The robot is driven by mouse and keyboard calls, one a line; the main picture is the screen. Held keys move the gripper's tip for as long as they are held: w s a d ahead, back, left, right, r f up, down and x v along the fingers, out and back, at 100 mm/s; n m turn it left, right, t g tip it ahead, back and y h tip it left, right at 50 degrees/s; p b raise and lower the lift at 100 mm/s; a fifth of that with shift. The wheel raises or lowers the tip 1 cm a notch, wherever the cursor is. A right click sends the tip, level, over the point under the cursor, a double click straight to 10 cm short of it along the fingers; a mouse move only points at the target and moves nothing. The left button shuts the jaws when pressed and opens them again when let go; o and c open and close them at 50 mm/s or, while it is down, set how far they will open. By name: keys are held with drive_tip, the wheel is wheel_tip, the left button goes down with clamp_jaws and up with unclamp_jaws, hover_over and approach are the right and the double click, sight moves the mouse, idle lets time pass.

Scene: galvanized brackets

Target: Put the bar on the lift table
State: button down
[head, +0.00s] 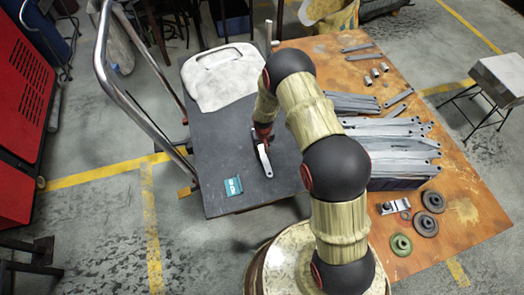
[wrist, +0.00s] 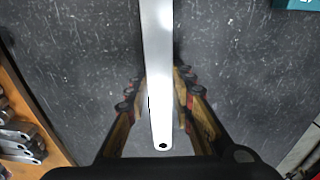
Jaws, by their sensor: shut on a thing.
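The bar (head: 265,161), a flat light-grey metal strip with a hole at one end, is held in my gripper (head: 262,132) over the dark top of the lift table (head: 215,145). In the wrist view the bar (wrist: 157,60) runs lengthwise between the two fingers of my gripper (wrist: 160,85), which are shut on it. The lift table's dark, scratched top (wrist: 75,70) lies beneath. I cannot tell whether the bar touches the surface. My gripper hides part of the bar in the head view.
On the lift table are a pale moulded piece (head: 222,78) at the back and a teal packet (head: 233,186) at the front. A wooden table (head: 465,210) at right carries stacked grey bars (head: 395,150) and round discs (head: 427,226). A metal push handle (head: 135,85) rises at left.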

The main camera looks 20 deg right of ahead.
drive_tip(key=shift+f+b, duration=0.3)
drive_tip(key=shift+f, duration=0.15)
drive_tip(key=c, duration=1.6)
unclamp_jaws()
drive_tip(key=shift+c, duration=0.2)
drive_tip(key=shift+o, duration=0.5)
drive_tip(key=shift+r, duration=0.1)
